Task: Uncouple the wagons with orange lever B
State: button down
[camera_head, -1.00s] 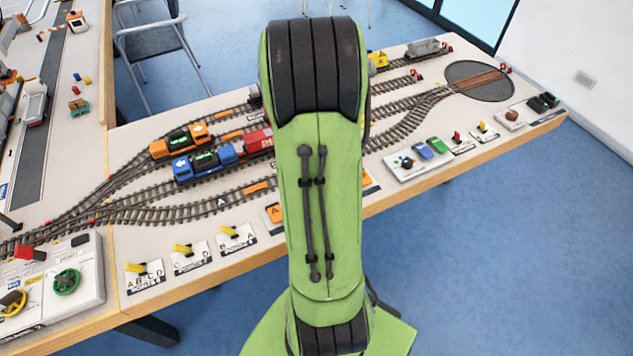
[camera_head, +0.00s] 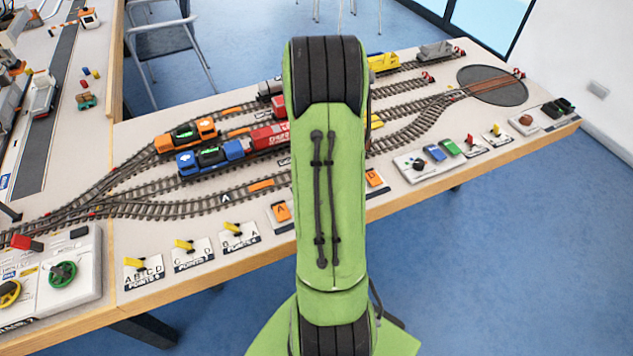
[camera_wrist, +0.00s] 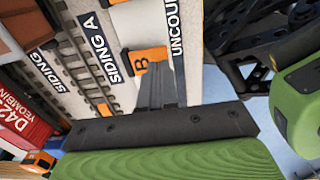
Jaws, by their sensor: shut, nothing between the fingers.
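Orange lever B (camera_wrist: 150,60) shows in the wrist view on a white plate lettered "UNCOU…", with a black B on it. My gripper (camera_wrist: 157,76) is shut and empty, its fingertips close in front of the lever's lower part; I cannot tell whether they touch. In the head view my arm hides the gripper; an orange lever plate (camera_head: 375,178) shows just right of the arm and another orange plate (camera_head: 280,211) just left. A red wagon (camera_head: 268,135) stands coupled behind the blue locomotive (camera_head: 205,160); my arm hides what follows it.
An orange locomotive (camera_head: 187,135) stands on the track behind. Yellow points levers (camera_head: 183,246) line the front edge at left. A control box with green and blue blocks (camera_head: 430,158) is at right, before the turntable (camera_head: 492,85). Siding track (camera_wrist: 75,60) runs beside lever B.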

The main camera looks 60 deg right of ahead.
jog(key=shift+f, duration=0.9)
jog(key=shift+f+t+b, duration=0.3)
jog(key=shift+f+b, duration=0.25)
jog(key=shift+b, duration=0.7)
jog(key=shift+s+h, duration=0.1)
jog(key=shift+h, duration=0.2)
jog(key=shift+r, duration=0.2)
jog(key=shift+r+p, duration=0.6)
jog(key=shift+r, duration=0.15)
